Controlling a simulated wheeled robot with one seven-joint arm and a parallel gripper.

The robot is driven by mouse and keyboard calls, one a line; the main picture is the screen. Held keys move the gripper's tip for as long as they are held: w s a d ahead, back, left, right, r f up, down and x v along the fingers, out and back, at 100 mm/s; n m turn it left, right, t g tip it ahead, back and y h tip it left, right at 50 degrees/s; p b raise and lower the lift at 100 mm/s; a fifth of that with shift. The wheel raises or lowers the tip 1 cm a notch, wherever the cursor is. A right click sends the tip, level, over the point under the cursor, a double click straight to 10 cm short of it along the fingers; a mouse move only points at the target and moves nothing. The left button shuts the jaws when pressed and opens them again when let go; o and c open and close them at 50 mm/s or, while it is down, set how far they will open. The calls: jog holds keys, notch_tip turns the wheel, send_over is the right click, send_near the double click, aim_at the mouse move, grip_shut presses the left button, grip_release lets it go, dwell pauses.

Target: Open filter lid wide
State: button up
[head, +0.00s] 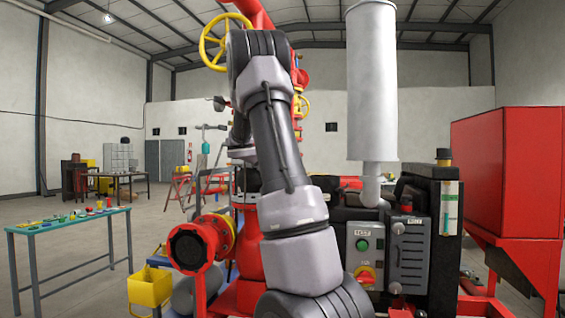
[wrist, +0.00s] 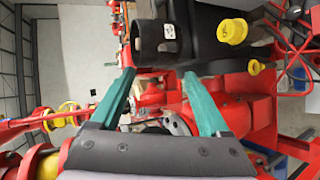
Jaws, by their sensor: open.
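I cannot tell for sure which part is the filter lid. A grey slotted panel (head: 409,255) sits on the black machine at the right in the head view, and looks shut. In the wrist view, a black round housing (wrist: 160,38) with a small white label lies just beyond the fingertips. My gripper (wrist: 158,74) has two teal fingers, spread apart with nothing held between them. In the head view my arm stands across the middle and the gripper cannot be made out.
A control box (head: 364,256) with a green button and red-yellow switch adjoins the slotted panel. A grey exhaust cylinder (head: 371,80) rises above. A red flanged pipe (head: 187,247) is left of my arm. A red hopper (head: 508,175) stands right. A parts table (head: 70,224) is far left.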

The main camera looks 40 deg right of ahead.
jog(key=w+d+r+n+t+h, duration=0.1)
jog(key=w+d+n+t+h, duration=0.15)
jog(key=w+n, duration=0.4)
jog(key=w+d+n+t+h, duration=0.2)
jog(key=w+n+t+h, duration=0.1)
jog(key=w, duration=0.7)
jog(key=shift+m, duration=0.25)
jog(key=x, duration=1)
jog(key=shift+w+d+r, duration=0.2)
jog(key=shift+d+r, duration=0.05)
grip_shut()
